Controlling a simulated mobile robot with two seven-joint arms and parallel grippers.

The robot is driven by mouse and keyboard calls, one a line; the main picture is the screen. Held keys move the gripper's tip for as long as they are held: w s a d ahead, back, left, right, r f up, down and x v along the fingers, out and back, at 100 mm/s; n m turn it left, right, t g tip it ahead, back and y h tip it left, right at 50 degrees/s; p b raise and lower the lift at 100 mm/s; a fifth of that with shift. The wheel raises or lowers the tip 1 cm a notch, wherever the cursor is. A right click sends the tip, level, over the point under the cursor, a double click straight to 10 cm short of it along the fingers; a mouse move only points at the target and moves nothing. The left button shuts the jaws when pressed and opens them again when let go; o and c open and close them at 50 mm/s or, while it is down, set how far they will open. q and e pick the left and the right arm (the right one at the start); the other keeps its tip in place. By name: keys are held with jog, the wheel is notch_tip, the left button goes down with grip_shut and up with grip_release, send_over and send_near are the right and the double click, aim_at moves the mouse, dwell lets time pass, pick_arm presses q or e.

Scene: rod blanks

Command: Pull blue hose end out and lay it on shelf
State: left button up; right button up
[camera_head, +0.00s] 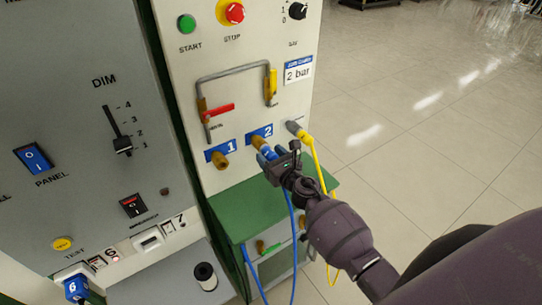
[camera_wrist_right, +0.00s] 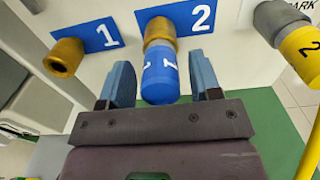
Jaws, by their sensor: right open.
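The blue hose end (camera_wrist_right: 161,76) sits in the brass port marked 2 (camera_wrist_right: 159,30) on the white panel. It also shows in the head view (camera_head: 266,151), partly behind my gripper. Its blue hose (camera_head: 292,235) hangs down past the shelf. My right gripper (camera_wrist_right: 163,85) is open, with one finger on each side of the blue hose end; gaps show on both sides in the wrist view. In the head view my right gripper (camera_head: 277,160) is in front of port 2. The green shelf (camera_head: 245,205) is below the ports and looks empty. My left gripper is out of view.
An empty brass port marked 1 (camera_wrist_right: 64,56) is left of port 2. A yellow hose end (camera_wrist_right: 301,47) sits in the grey park port at the right, its yellow hose (camera_head: 318,170) hanging close beside my gripper. A red-handled valve (camera_head: 220,110) is above the ports.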

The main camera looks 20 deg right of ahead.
jog(key=c, duration=1)
jog(key=shift+s, duration=0.35)
jog(key=shift+s+d, duration=0.1)
jog(key=shift+s, duration=0.2)
jog(key=shift+s+d, duration=0.15)
jog(key=shift+s, duration=0.8)
jog(key=shift+s+d, duration=0.1)
jog(key=shift+s, duration=0.8)
jog(key=shift+s+d, duration=0.2)
jog(key=shift+s, duration=1.3)
jog(key=shift+s+d, duration=0.2)
jog(key=shift+s, duration=1.3)
jog(key=shift+w, duration=0.15)
